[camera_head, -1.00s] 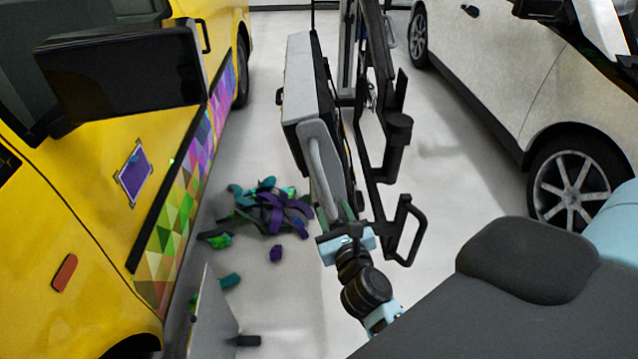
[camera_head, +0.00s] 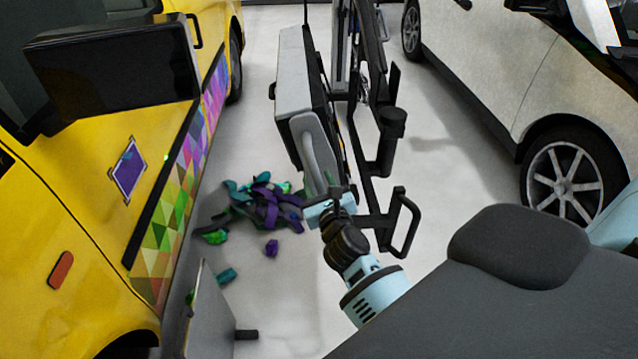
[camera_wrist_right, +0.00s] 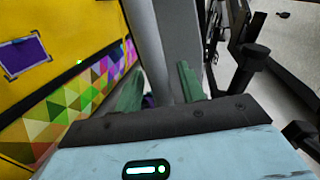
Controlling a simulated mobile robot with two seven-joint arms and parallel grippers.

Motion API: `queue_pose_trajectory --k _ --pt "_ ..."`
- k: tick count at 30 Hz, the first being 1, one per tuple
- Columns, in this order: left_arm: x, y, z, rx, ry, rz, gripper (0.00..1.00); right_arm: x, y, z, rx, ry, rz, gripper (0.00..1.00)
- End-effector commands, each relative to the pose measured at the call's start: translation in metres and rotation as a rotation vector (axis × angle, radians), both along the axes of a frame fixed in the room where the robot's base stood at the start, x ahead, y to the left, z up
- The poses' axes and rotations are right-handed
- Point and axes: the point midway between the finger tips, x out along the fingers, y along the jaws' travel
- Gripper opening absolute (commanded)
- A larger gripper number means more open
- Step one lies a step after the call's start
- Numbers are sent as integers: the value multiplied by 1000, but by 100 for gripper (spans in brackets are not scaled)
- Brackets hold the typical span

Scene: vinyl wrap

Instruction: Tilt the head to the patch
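The lamp head (camera_head: 292,85) is a tall, narrow grey panel with a black edge, near the middle of the head view. A grey tubular handle (camera_head: 317,145) runs along its near end. My right gripper (camera_head: 326,198) is at the handle's lower end. In the right wrist view its green fingers (camera_wrist_right: 160,90) stand apart on either side of the handle (camera_wrist_right: 166,45), with a visible gap at the left finger. The patch (camera_head: 129,171) is a dark purple, framed square on the yellow van's side; it also shows in the right wrist view (camera_wrist_right: 25,57). My left gripper is not visible.
A black jointed stand (camera_head: 390,140) is close to the right of the lamp head. The yellow van (camera_head: 85,235) fills the left and a white car (camera_head: 500,75) the right. Purple and green vinyl scraps (camera_head: 262,205) lie on the floor between them.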

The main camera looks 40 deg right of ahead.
Motion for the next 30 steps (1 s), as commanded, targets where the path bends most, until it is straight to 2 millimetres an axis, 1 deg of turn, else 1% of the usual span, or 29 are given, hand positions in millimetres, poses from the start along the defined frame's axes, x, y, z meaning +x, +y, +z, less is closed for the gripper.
queue_pose_trajectory --k 4,12,13,21,26,30 --pt "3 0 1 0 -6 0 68 0 0 0 0 0 0 38" --pt "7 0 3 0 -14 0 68 0 0 0 0 0 0 3" --pt "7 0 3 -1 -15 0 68 0 0 0 0 0 0 0" --pt "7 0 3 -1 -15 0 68 -2 -3 0 11 -6 0 0" --pt "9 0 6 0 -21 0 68 -13 -22 4 99 -60 -5 0" --pt "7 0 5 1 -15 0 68 -23 -38 5 183 -112 -6 0"
